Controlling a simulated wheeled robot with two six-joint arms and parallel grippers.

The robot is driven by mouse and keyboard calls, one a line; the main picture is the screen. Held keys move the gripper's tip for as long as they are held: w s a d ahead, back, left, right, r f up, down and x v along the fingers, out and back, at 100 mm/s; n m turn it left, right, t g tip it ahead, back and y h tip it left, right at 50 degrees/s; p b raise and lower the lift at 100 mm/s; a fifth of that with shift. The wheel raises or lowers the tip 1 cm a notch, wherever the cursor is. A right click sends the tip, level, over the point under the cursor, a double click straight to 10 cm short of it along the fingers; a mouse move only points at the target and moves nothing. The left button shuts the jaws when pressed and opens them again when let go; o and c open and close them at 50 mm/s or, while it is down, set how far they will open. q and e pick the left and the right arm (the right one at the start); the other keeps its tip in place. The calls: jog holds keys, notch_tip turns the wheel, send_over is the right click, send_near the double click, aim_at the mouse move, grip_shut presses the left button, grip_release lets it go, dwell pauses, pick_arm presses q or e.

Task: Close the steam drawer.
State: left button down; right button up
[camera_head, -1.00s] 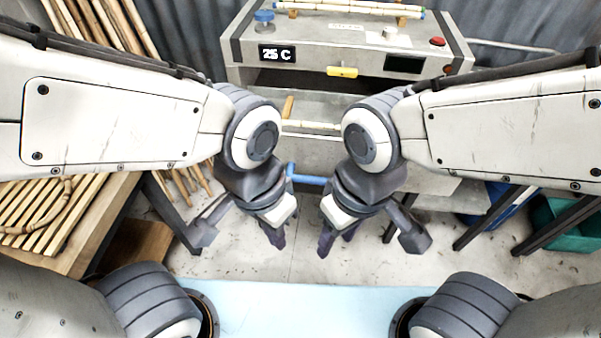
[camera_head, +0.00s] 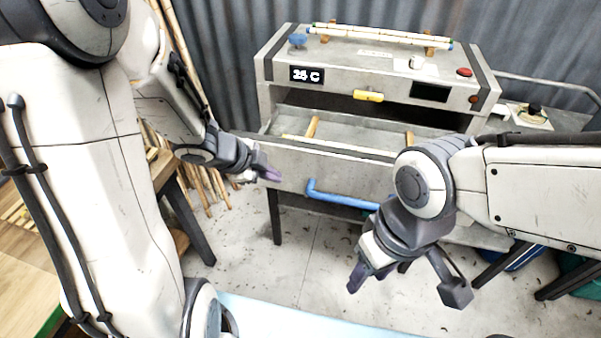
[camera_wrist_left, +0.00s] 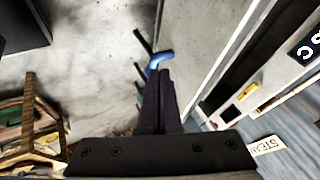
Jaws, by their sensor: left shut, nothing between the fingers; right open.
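The steam drawer (camera_head: 325,174) is pulled out of the grey steamer box (camera_head: 345,80); its front panel stands forward and its inside shows. A blue bar handle (camera_head: 340,198) is on the drawer front. My left gripper (camera_head: 268,174) is shut and empty at the left part of the drawer front; I cannot tell whether it touches. In the left wrist view its shut fingers (camera_wrist_left: 160,100) point toward the handle (camera_wrist_left: 160,59), which shows just past the tips. My right gripper (camera_head: 366,277) is open and empty, low in front of the drawer's right part.
A yellow handle (camera_head: 368,96) and a 25 C display (camera_head: 306,75) are on the box front. Rattan poles (camera_head: 380,37) lie on top. A wooden table (camera_head: 25,255) stands at left. Floor (camera_head: 300,260) below the drawer is clear.

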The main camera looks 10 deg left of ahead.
aim_at(299, 177)
pick_arm(q)
jog(key=shift+m, duration=0.3)
jog(key=b+x, duration=0.1)
jog(key=x, duration=0.2)
jog(key=w+b+x, duration=0.1)
jog(key=x, duration=0.3)
jog(key=b+x, duration=0.1)
jog(key=x, duration=0.3)
jog(key=shift+w+r, duration=0.2)
jog(key=shift+r, duration=0.15)
jog(key=shift+w+d+f, duration=0.1)
jog(key=shift+w, duration=0.5)
